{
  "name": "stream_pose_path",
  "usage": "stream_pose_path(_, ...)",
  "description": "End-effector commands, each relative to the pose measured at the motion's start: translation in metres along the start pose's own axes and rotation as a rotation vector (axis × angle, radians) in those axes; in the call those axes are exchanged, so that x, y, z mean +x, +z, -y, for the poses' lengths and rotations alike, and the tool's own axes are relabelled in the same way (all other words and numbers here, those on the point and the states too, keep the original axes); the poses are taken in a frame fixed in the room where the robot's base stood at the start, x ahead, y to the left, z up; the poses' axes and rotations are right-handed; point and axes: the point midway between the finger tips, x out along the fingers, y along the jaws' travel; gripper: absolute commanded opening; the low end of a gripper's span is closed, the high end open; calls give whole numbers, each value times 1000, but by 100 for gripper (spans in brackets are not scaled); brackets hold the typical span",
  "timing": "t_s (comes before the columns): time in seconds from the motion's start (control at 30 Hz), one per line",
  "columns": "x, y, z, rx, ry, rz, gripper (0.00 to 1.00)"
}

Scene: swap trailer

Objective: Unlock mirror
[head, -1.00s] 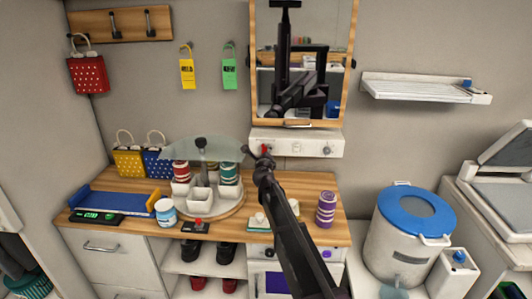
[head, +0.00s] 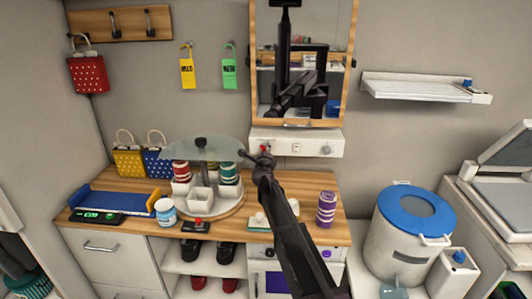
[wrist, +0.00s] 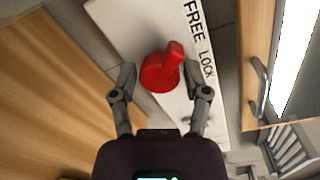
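The mirror (head: 350,60) has a wooden frame and hangs on the back wall, reflecting my arm. Below it is a white panel (head: 318,136) with a red knob (head: 264,149) at its left end. In the wrist view the red knob (wrist: 160,70) has a raised handle leaning to the upper right, beside the printed words FREE and LOCK (wrist: 200,40). I cannot tell exactly which word it points at. My gripper (wrist: 161,80) is open, with one finger on each side of the knob and visible gaps. In the head view my gripper (head: 257,158) partly covers the panel's left end.
A round glass-topped stand with cups (head: 203,146) is close to the left of my gripper. The wooden counter (head: 290,186) below holds a purple-striped canister (head: 326,209). A wall shelf (head: 425,88) and a blue-lidded bin (head: 408,215) are to the right.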

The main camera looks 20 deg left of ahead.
Motion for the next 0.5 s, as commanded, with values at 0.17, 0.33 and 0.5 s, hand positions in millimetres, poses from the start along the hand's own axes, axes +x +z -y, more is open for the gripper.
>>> stream_pose_path(0.17,0,0,0,1,0,1,81)
stream_pose_path(0.33,0,0,0,2,1,1,81)
stream_pose_path(0.5,-1,0,0,9,1,2,81)
